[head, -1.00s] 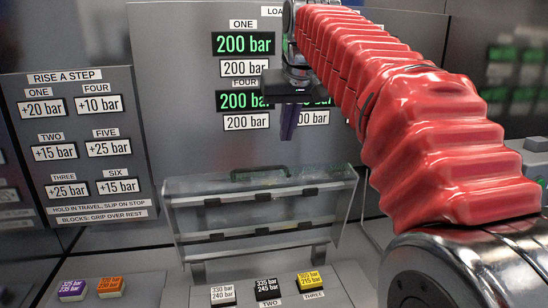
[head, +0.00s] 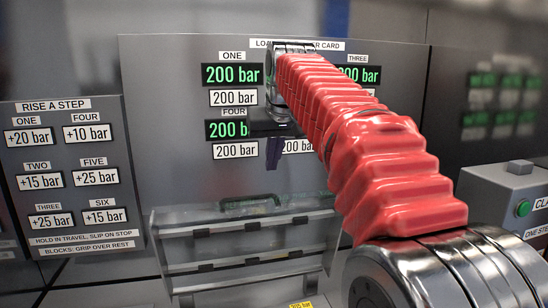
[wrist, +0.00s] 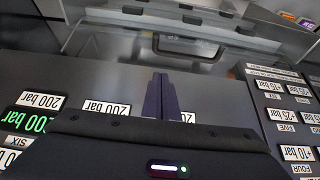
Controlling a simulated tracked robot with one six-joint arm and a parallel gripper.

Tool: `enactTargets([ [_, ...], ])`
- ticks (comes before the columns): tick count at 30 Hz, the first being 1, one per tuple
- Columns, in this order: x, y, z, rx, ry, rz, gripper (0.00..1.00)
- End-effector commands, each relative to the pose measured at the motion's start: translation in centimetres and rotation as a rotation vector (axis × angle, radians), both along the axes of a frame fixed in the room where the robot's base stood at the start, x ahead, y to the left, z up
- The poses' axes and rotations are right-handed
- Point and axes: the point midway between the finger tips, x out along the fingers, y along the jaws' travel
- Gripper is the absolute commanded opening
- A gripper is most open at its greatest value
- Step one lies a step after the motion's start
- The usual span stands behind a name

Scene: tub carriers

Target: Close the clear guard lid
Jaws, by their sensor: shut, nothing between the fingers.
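The clear guard lid (head: 200,249) stands raised at a tilt below the grey load panel in the head view. A dark handle (head: 252,201) sits at its upper edge. In the wrist view the clear lid (wrist: 112,40) spans the upper part of the picture, its dark handle (wrist: 188,47) near the middle. My gripper (head: 274,154) hangs in front of the load panel, above the handle and apart from it. Its dark purple fingers, also in the wrist view (wrist: 160,92), are together and empty. The lid's lower edge is partly out of the head view.
The load panel (head: 170,130) with bar readouts stands behind my arm. A "RISE A STEP" board (head: 72,180) is at left. A grey box with a green button (head: 522,208) is at right. A yellow-labelled block (head: 301,304) barely shows at the bottom.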

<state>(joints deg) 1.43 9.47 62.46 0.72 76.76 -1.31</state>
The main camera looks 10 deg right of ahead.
Motion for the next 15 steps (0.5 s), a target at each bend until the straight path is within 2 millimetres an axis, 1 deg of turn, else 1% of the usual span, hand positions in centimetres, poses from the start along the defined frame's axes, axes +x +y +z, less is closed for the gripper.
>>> enactTargets([
  [1, 0.4, 0.0, -0.8, 0.0, 0.004, 0.0, 0.0],
  [3, 0.9, 0.0, -1.7, 0.0, 0.003, 0.0, 0.0],
  [9, 2.5, 0.0, -4.2, 0.0, 0.003, 0.0, 0.0],
  [14, 3.6, 0.0, -6.0, 0.0, 0.003, 0.0, 0.0],
  [15, 3.1, 0.0, -5.8, 0.0, -0.001, 0.0, 0.0],
])
